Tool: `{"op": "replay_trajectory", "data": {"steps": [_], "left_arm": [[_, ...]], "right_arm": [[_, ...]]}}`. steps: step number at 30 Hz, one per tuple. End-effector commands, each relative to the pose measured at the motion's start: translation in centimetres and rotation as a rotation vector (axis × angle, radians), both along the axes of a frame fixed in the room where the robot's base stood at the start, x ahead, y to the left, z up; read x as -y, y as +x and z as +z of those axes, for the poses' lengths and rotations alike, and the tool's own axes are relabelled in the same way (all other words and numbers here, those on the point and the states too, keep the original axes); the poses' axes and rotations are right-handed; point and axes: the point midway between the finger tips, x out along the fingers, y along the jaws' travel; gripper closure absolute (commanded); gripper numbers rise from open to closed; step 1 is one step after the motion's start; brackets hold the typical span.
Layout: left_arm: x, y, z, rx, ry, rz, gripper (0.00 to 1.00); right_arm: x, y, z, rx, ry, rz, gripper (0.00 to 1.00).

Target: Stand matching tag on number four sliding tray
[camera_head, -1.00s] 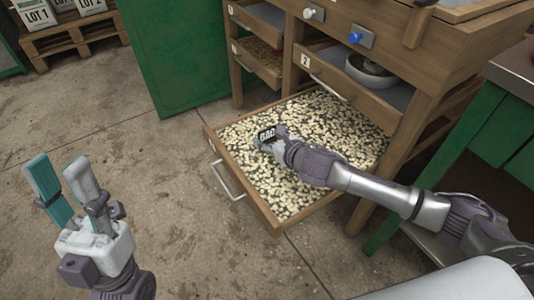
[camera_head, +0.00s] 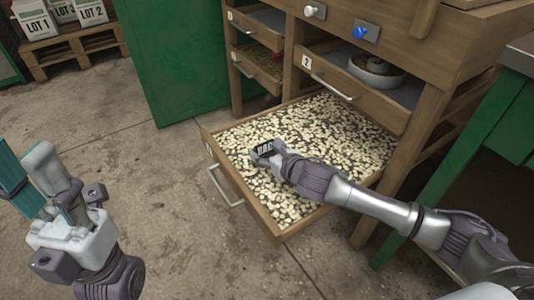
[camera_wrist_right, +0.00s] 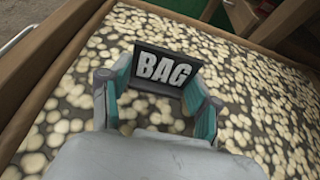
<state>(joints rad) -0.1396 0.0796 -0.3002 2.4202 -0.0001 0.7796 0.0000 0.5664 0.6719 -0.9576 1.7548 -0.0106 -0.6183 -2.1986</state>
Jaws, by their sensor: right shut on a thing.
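A black tag with white letters reading BAG (camera_wrist_right: 165,68) is held upright between the teal pads of my right gripper (camera_wrist_right: 162,100). In the head view the same tag (camera_head: 264,148) shows at the tip of my right gripper (camera_head: 272,158), over the left part of the pulled-out lower tray (camera_head: 247,203). The tray is wooden, with a metal handle, and is covered with pale beans. Its number label is too small to read. I cannot tell whether the tag touches the beans. My left gripper (camera_head: 26,178) is open and empty, left of the tray, its fingers apart.
A tray marked 2 (camera_head: 335,85) holding a grey bowl (camera_head: 376,70) is partly out above. Smaller trays (camera_head: 258,70) are at its left. A green panel (camera_head: 172,60) stands behind, a green table (camera_head: 480,140) at right. The floor left of the tray is clear.

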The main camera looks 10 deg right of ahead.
Motion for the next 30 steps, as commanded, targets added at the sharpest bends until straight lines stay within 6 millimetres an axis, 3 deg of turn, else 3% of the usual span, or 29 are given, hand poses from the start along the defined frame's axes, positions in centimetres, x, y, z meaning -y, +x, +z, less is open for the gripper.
{"op": "replay_trajectory", "data": {"steps": [3, 4, 8, 20, 30], "left_arm": [[0.0, 0.0, 0.0, -0.001, 0.000, 0.000, 0.63], [0.0, 0.0, 0.0, -0.001, 0.000, 0.000, 0.63], [0.0, 0.0, 0.0, -0.001, 0.000, 0.000, 0.63], [0.0, 0.0, 0.3, 0.002, -0.001, 0.000, 0.63], [-0.3, -0.7, -0.9, -0.098, -0.007, -0.005, 0.63]], "right_arm": [[0.0, 0.0, -0.4, -0.002, -0.001, 0.000, 0.59], [0.0, 0.0, -0.4, -0.001, 0.000, 0.000, 0.33], [0.0, 0.0, -0.4, -0.001, 0.000, 0.000, 0.13], [0.1, -0.2, 0.2, -0.001, -0.001, 0.000, 0.13], [2.2, -6.0, 3.0, -0.003, -0.003, 0.002, 0.13]]}}
